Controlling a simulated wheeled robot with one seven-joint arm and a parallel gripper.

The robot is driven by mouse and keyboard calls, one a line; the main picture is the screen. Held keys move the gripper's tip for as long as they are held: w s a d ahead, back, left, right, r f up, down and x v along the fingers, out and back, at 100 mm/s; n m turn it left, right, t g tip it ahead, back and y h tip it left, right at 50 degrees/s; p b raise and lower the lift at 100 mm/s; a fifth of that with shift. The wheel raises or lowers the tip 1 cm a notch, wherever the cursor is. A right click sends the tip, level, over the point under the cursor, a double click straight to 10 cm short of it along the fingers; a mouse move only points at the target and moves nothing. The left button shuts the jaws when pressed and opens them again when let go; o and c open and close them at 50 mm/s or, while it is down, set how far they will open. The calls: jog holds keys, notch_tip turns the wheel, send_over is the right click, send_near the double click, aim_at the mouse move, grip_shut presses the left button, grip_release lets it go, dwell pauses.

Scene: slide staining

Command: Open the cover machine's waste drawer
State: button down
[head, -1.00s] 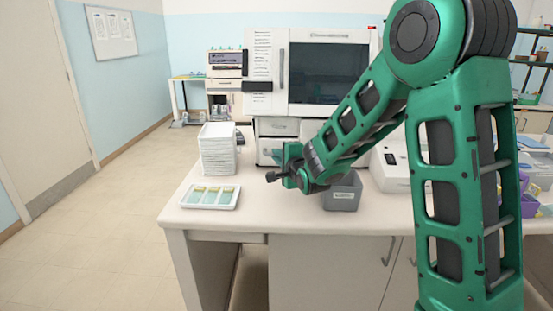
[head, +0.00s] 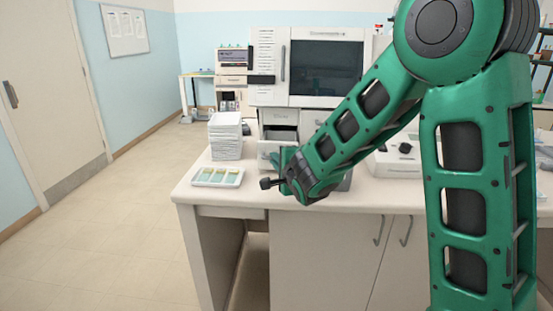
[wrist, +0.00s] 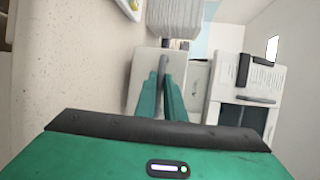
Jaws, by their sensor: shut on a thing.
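The cover machine (head: 272,72) stands at the back of the bench, with a dark window. Below its body is a closed upper drawer front (head: 280,117). Under that, the lower drawer (head: 266,150) stands pulled out, with its dark inside showing behind its pale front. My gripper (head: 281,160) is at this drawer's front, and my wrist partly hides it. In the wrist view, my gripper (wrist: 161,82) has its two green fingers shut on the drawer's handle, against the pale front (wrist: 150,62). The handle itself is mostly hidden between the fingers.
A stack of white trays (head: 226,136) stands just left of the drawer. A white tray of slides (head: 218,177) lies at the bench's front left. A grey bin (head: 345,183) is mostly hidden behind my arm. A white device (head: 393,162) stands to the right.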

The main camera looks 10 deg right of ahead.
jog(key=shift+d+f, duration=0.15)
jog(key=shift+f, duration=0.05)
jog(key=c, duration=1.9)
grip_release()
jog(key=shift+o, duration=0.3)
jog(key=shift+r, duration=0.1)
jog(key=a+v, duration=0.1)
jog(key=v, duration=0.9)
jog(key=shift+s+d, duration=0.2)
jog(key=shift+d, duration=0.25)
